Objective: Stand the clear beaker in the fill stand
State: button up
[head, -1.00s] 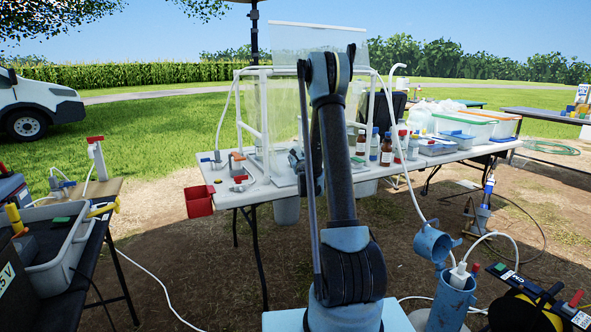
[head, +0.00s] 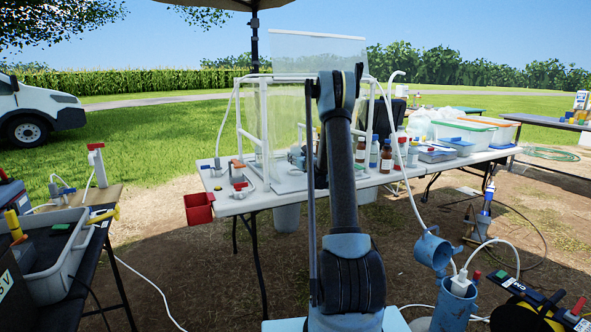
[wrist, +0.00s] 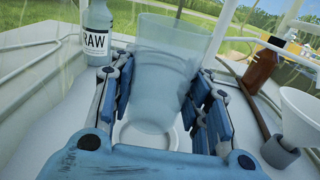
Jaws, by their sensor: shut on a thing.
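The clear beaker (wrist: 165,70) stands large in the middle of the wrist view, its open rim up and leaning slightly in the picture. My gripper (wrist: 160,100) has its blue-padded fingers shut on the beaker from both sides. A white round ring or base (wrist: 184,133) shows under and around the beaker's bottom; it may be the fill stand. I cannot tell whether the beaker's bottom touches it. In the head view my gripper (head: 297,156) is mostly hidden behind my arm, at the clear-walled enclosure, and the beaker cannot be made out.
A bottle marked RAW (wrist: 97,35) stands close left of the gripper. A brown bottle (wrist: 263,66) and a white funnel (wrist: 300,112) are at the right. The enclosure's white frame (head: 265,130) surrounds the work area on the white table (head: 240,205). A red bin (head: 199,208) hangs at the table's left end.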

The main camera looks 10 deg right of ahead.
jog(key=shift+f, duration=2.1)
jog(key=o, duration=1.1)
jog(key=shift+f, duration=0.1)
